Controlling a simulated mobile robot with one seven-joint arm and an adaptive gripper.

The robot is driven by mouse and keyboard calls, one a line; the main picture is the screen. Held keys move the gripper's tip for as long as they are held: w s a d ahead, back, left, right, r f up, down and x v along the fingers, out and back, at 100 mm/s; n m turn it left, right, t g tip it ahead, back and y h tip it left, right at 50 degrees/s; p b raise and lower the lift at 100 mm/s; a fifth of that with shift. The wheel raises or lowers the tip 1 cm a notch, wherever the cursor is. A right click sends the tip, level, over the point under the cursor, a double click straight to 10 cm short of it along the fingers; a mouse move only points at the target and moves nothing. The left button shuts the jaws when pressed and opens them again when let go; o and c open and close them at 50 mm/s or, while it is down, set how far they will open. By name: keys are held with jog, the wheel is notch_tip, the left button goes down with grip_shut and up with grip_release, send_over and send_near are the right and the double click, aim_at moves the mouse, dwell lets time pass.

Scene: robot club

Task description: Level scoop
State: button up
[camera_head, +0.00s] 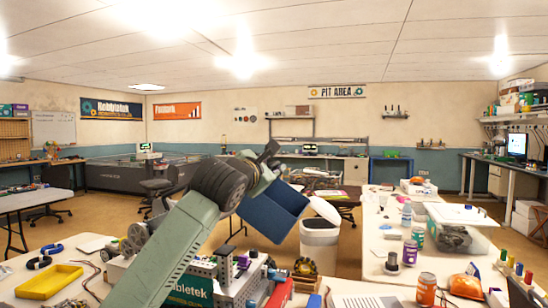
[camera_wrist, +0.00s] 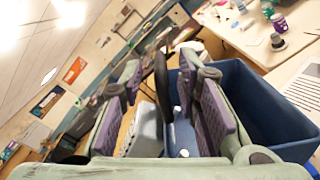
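A blue open container (camera_head: 272,211), which I take for the scoop, hangs in the air at the end of my arm in the head view. It is tilted, its edges sloping down to the right. My gripper (camera_head: 268,160) is at its upper left edge. In the wrist view the blue container (camera_wrist: 262,95) lies to the right, and my gripper's fingers (camera_wrist: 160,110) stand on both sides of a dark upright part (camera_wrist: 161,85) beside its wall. The fingers are some way apart, but the container rests on nothing else visible. Contact at the pads is unclear.
A white bin (camera_head: 320,240) stands on the floor behind the container. A near table holds a yellow tray (camera_head: 50,280) and a robot kit (camera_head: 230,275) beneath my arm.

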jog(key=shift+p+x, duration=0.65)
jog(key=shift+x, duration=1.3)
jog(key=shift+c, duration=0.5)
grip_shut()
